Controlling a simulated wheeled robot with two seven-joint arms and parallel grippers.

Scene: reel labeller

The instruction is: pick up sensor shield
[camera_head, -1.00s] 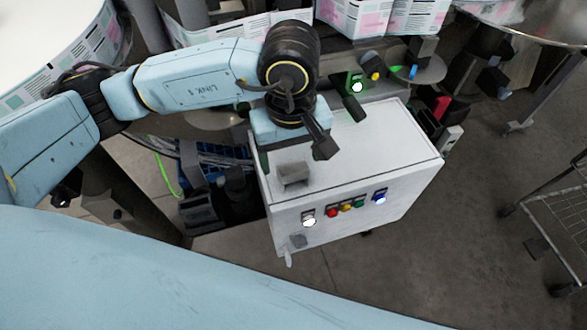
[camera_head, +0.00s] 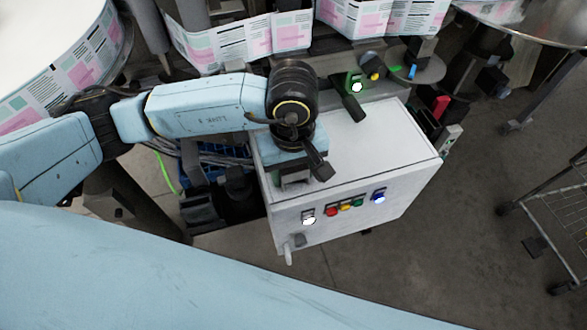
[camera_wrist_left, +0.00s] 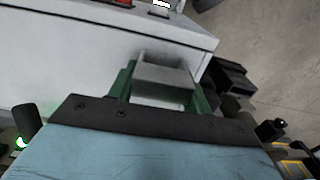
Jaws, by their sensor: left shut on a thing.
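The sensor shield (camera_head: 296,181) is a small grey bracket-like piece at the left front of the white cabinet's top. My left gripper (camera_head: 294,174) is over it and shut on it, partly hiding it in the head view. In the left wrist view the shield (camera_wrist_left: 164,78) sits between the two green fingers of my left gripper (camera_wrist_left: 162,88), one on each side. Whether the shield still touches the cabinet top is hard to tell. My right gripper is not in view.
The white cabinet (camera_head: 375,150) has lit buttons on its front and a clear top to the right. Label reels (camera_head: 240,38) stand behind. A wire cart (camera_head: 555,205) is at far right.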

